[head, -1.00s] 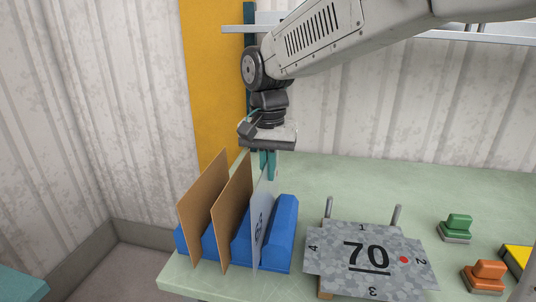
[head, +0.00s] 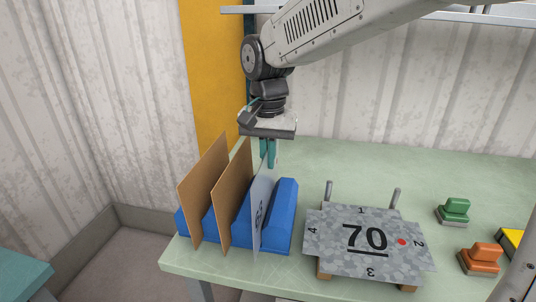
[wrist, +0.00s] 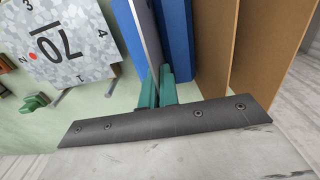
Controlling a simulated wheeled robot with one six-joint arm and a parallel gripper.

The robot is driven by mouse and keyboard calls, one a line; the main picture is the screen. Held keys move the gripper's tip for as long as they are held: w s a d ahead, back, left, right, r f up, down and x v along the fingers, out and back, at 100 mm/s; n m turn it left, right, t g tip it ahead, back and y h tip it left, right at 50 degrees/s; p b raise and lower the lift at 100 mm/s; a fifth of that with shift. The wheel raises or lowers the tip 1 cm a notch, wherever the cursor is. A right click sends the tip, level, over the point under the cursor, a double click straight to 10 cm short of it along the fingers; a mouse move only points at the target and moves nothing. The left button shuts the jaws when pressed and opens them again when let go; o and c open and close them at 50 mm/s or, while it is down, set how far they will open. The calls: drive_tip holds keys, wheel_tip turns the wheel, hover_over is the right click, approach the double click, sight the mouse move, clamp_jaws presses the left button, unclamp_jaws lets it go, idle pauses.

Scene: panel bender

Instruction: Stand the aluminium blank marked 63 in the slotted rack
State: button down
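The aluminium blank (head: 262,205) is a thin grey sheet, seen nearly edge-on, upright in the right-hand slot of the blue slotted rack (head: 285,215). A dark marking shows on its face, too foreshortened to read. My gripper (head: 268,165) is above the rack, its teal fingers pointing down at the sheet's top. In the wrist view, the fingers (wrist: 157,88) lie close on both sides of the sheet (wrist: 147,40) and look shut on it. The blue rack (wrist: 180,45) shows beside it. The sheet's bottom edge in the slot is hard to make out.
Two brown boards (head: 203,190) stand in the rack's other slots, left of the blank. A speckled plate marked 70 (head: 340,255) lies on supports to the right. Green (head: 454,210) and orange (head: 482,257) blocks sit farther right. The green table (head: 330,160) is clear behind.

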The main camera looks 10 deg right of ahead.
drive_tip(key=shift+f, duration=0.45)
drive_tip(key=c, duration=1.6)
unclamp_jaws()
drive_tip(key=shift+r, duration=0.1)
wheel_tip(320, 180, up, 8)
drive_tip(key=shift+f, duration=0.15)
drive_tip(key=s+d+n, duration=0.2)
drive_tip(key=s+d, duration=0.8)
drive_tip(key=s, duration=0.1)
drive_tip(key=s+d+f, duration=0.2)
drive_tip(key=s, duration=0.2)
drive_tip(key=s+d+f+n+t, duration=0.1)
drive_tip(key=s+d+f, duration=0.1)
drive_tip(key=s, duration=0.3)
drive_tip(key=s+d+f+n, duration=0.1)
drive_tip(key=s+d+f, duration=0.1)
drive_tip(key=s+f, duration=0.1)
drive_tip(key=shift+s+d+f, duration=0.1)
drive_tip(key=shift+s+d, duration=0.05)
drive_tip(key=shift+s, duration=0.3)
drive_tip(key=shift+s+d+f, duration=0.1)
drive_tip(key=shift+s+d, duration=0.05)
drive_tip(key=shift+s, duration=0.25)
